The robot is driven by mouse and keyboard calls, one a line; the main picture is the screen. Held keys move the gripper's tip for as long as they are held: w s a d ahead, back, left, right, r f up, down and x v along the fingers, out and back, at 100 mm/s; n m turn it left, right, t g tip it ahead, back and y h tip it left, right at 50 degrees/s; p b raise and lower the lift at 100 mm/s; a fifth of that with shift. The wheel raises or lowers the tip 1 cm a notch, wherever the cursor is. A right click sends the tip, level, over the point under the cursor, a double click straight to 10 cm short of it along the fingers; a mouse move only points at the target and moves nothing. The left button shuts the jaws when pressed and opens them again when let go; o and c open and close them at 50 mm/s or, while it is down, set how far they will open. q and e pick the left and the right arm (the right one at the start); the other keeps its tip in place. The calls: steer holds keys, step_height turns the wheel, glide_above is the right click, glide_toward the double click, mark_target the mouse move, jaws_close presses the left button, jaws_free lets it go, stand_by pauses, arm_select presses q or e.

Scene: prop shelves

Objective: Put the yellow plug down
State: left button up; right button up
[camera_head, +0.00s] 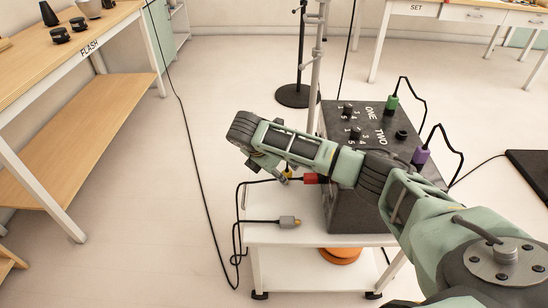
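My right arm reaches in from the lower right across the black box. Its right gripper (272,172) is at the left of the box, over the back of the white cart; its fingertips are small and partly hidden, so I cannot tell whether they are open or shut. A small yellow piece, seemingly the yellow plug (287,173), shows right beside the fingers; whether it is gripped is unclear. A red plug (312,178) is just right of it, against the box's side. A grey plug (289,222) with a black cable lies on the cart top. My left gripper is out of view.
The black box (350,205) stands on the white cart (262,236), with a green plug (392,103) and a purple plug (420,155) on its top. A stand pole (315,50) rises behind. The FLASH table (60,70) is at left.

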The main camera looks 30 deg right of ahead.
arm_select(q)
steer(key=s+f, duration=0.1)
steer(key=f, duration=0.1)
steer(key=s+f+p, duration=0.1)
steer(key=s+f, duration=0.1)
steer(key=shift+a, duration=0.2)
arm_select(e)
steer(key=v, duration=0.7)
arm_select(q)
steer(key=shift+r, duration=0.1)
arm_select(e)
steer(key=shift+f, duration=0.1)
